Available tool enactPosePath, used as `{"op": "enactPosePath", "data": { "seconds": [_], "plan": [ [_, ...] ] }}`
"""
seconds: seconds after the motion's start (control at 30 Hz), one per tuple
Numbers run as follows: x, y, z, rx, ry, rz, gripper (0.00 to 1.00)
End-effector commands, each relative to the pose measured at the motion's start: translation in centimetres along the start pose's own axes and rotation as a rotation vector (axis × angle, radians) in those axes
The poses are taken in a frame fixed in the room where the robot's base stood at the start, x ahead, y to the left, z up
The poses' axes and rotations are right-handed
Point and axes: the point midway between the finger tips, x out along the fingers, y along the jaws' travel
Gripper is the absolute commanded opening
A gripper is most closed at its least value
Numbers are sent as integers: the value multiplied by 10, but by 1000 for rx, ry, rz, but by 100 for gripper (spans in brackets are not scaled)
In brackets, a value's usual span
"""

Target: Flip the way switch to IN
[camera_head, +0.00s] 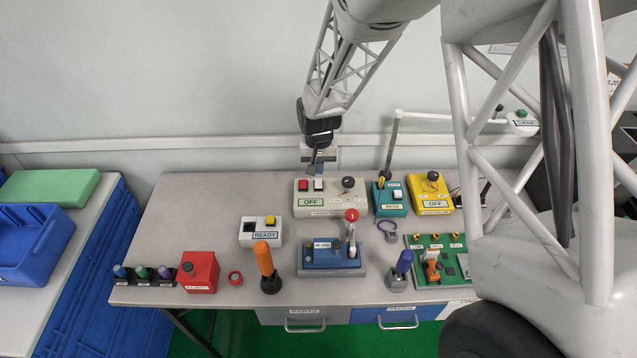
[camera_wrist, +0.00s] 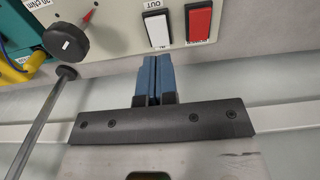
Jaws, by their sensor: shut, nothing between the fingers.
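A beige box (camera_head: 330,207) with an OFF sign stands at the back middle of the table. On its top are a red rocker (camera_head: 303,186), a white rocker (camera_head: 319,185) and a black knob (camera_head: 348,182). My gripper (camera_head: 313,170) is shut and empty behind the box. Its blue fingertips (camera_wrist: 155,60) appear just short of the white rocker's near end; contact cannot be told.
A teal box (camera_head: 391,200) and a yellow box (camera_head: 432,196) stand right of the beige box. A grey rod (camera_head: 392,150) rises behind the teal box. A READY box (camera_head: 261,233) and a blue lever box (camera_head: 330,257) stand in front. Some table is bare at the back left.

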Motion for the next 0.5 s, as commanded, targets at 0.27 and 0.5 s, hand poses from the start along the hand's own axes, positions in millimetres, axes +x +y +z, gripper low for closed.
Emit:
{"op": "enactPosePath", "data": {
  "seconds": [0.27, 0.5],
  "plan": [
    [-16, 0, 0, 0, 0, 0, 0],
    [-29, 0, 0, 0, 0, 0, 0]
  ]
}}
